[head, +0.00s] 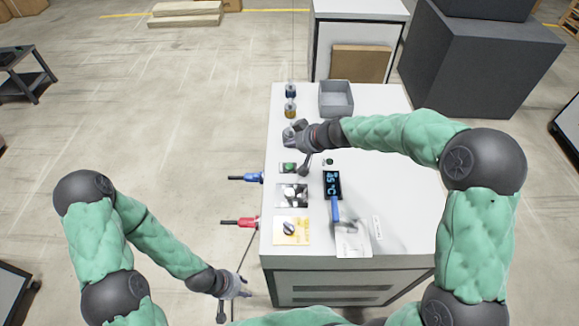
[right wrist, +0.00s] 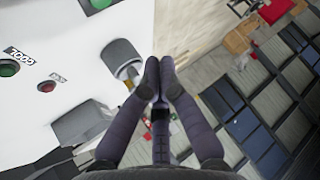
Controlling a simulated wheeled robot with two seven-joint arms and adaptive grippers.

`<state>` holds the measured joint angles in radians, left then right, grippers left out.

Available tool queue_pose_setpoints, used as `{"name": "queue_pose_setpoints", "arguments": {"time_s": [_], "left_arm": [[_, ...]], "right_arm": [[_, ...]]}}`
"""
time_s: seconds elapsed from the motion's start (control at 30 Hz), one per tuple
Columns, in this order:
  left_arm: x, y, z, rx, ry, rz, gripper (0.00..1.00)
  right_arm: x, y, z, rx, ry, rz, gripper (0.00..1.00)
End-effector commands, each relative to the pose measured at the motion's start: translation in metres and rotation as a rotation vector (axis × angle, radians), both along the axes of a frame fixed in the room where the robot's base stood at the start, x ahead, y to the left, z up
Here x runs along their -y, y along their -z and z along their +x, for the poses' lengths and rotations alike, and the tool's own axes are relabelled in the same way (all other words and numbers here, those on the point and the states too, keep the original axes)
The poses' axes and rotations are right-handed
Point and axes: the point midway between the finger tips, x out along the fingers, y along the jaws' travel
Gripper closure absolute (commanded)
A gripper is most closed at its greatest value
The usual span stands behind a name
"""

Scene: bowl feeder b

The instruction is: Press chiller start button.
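On the white cabinet (head: 385,100), a green button (head: 289,168) sits on a small plate near the left edge. A smaller dark green button (head: 328,161) sits above a display (head: 332,184) reading about 45 °C.
A grey tray (head: 336,84) and blue and yellow fittings (head: 291,106) stand at the cabinet's back. A blue plug (head: 246,178) and red plug (head: 240,222) stick out left. A yellow plate with a knob (head: 291,231) is in front.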

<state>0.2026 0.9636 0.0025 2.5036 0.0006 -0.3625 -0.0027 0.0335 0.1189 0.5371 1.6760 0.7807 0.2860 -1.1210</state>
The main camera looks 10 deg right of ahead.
Motion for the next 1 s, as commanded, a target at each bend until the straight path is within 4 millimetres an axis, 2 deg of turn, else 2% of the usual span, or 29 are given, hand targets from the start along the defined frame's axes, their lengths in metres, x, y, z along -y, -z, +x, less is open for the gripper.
{"name": "queue_pose_setpoints", "arguments": {"time_s": [0.03,0.2,0.5,0.7,1.0], "left_arm": [[0.0,0.007,0.0,0.0,0.0,0.0,0.6],[0.0,0.023,0.0,0.0,0.0,0.0,0.6],[0.0,0.051,0.0,0.0,0.0,0.0,0.6],[0.0,0.064,0.0,0.0,0.0,0.0,0.6],[0.0,0.067,0.0,0.0,0.0,0.0,0.6]], "right_arm": [[0.0,0.01,0.0,-0.002,0.0,0.0,1.0],[0.0,0.032,0.0,-0.002,0.0,0.0,1.0],[0.0,0.066,0.0,0.0,0.0,0.0,1.0],[0.0,0.077,0.0,0.0,0.0,0.0,1.0],[0.0,0.079,0.0,-0.001,0.0,0.0,1.0]]}}
